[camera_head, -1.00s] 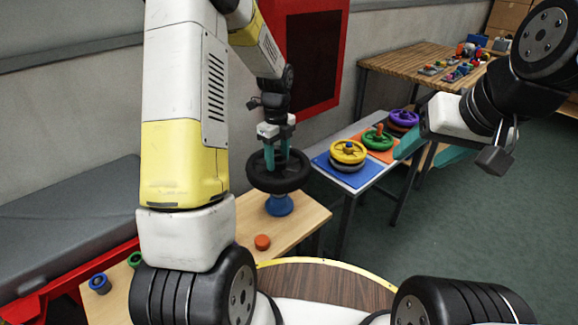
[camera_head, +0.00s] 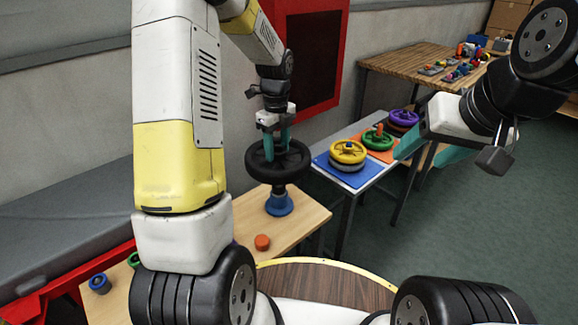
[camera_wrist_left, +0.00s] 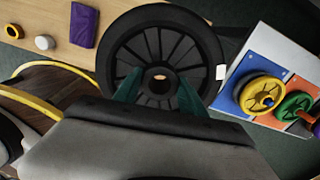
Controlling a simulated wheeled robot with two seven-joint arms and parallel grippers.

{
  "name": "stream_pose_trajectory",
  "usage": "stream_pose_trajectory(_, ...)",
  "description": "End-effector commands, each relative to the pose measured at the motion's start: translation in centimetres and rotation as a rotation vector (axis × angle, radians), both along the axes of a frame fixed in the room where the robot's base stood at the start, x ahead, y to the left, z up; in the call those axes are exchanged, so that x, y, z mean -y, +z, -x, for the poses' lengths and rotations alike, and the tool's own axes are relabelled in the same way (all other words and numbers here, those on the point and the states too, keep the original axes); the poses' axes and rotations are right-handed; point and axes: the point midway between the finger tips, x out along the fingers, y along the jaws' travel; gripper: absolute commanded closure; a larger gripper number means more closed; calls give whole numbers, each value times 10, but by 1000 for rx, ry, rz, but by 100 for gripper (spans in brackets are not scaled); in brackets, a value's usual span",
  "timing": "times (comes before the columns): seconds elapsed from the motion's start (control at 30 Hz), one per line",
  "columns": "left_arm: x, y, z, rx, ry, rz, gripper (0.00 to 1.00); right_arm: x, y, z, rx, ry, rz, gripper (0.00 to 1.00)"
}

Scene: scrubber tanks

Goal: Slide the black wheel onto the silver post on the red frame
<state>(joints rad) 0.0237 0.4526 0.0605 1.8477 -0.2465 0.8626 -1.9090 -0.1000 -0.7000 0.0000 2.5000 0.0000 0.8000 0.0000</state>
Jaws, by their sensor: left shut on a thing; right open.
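The black wheel (camera_head: 292,167) is level, held up by my left gripper (camera_head: 276,148), whose green fingers are shut on its hub. In the left wrist view the wheel (camera_wrist_left: 207,50) fills the top middle, with the fingers (camera_wrist_left: 159,92) at either side of the hub. A blue stand (camera_head: 280,204) with a dark stem stands under the wheel; I cannot tell if the stem's top is still inside the hub. Part of the red frame (camera_head: 50,287) shows at lower left; the silver post is not visible, perhaps hidden by my left arm. My right gripper (camera_head: 432,153) is open and empty at right.
The wooden table (camera_head: 300,217) holds an orange piece (camera_head: 262,242) and a blue spool (camera_head: 99,284). A side table carries yellow (camera_head: 348,152), green (camera_head: 377,138) and purple (camera_head: 404,118) wheels. A grey bench (camera_head: 70,225) lies at left. Clear floor lies at right.

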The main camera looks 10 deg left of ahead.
Motion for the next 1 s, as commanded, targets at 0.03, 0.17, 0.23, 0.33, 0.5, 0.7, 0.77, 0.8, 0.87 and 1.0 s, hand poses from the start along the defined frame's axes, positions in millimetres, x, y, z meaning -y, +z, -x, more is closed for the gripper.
stream_pose_trajectory(0.03, 0, 1, -1, 2, 0, 0, 100, 0, 0, 0, 0, 0, 0, 40)
stream_pose_trajectory(0.17, 0, 1, -1, 2, 0, 0, 100, 0, 0, 0, 0, 0, 0, 40)
stream_pose_trajectory(0.23, 0, 2, -1, 3, 0, 1, 100, 0, 0, 0, 0, 0, 0, 40)
stream_pose_trajectory(0.33, 0, 4, -1, 4, 0, 0, 100, 0, 0, 0, 0, 0, 0, 40)
stream_pose_trajectory(0.5, 0, 11, -1, 4, 1, 0, 100, 0, 0, 0, 0, 0, 0, 40)
stream_pose_trajectory(0.7, -1, 19, -1, 4, 1, 0, 100, 0, 0, 0, 0, 0, 0, 40)
stream_pose_trajectory(0.77, -1, 19, -1, 4, 1, 0, 100, 0, 0, 0, 0, 0, 0, 40)
stream_pose_trajectory(0.8, -1, 20, -1, 4, 1, 0, 100, 0, 0, 0, 0, 0, 0, 40)
stream_pose_trajectory(0.87, 0, 19, -1, 4, 1, 0, 100, 0, 0, 0, 0, 0, 0, 40)
stream_pose_trajectory(1.0, 0, 19, -1, 4, 0, 0, 100, 0, 0, 0, 0, 0, 0, 40)
